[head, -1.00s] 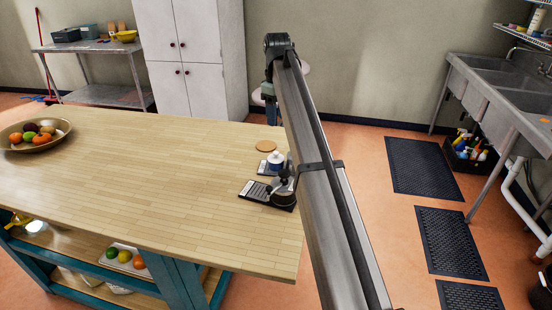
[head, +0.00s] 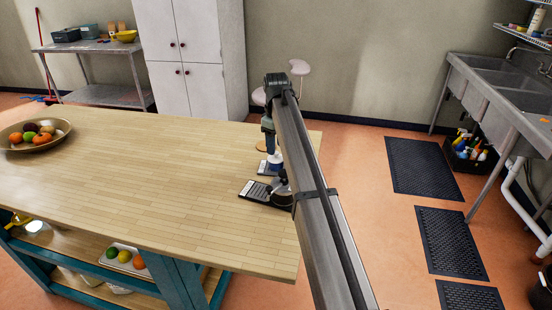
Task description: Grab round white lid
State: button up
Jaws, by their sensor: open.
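A small round white piece with dark blue above it (head: 274,161) stands on the far scale, near the table's right edge. It is partly hidden by my arm, and I cannot tell whether the white part is the lid. My gripper (head: 270,147) hangs down from the arm's far end, just above or behind this white piece. It is open. Its fingertips are small and dark here, and I see nothing held between them.
The wooden table (head: 150,170) is mostly clear to the left. A near scale (head: 257,190) bears a dark pot, partly behind my arm. A wooden disc (head: 262,146) lies beside my gripper. A fruit bowl (head: 60,143) stands far left. White stools (head: 300,67) stand beyond the table.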

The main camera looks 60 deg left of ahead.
aim_at(276, 156)
notch_tip(276, 156, down, 2)
jog(key=shift+f, duration=0.15)
grip_shut()
dwell(0.4)
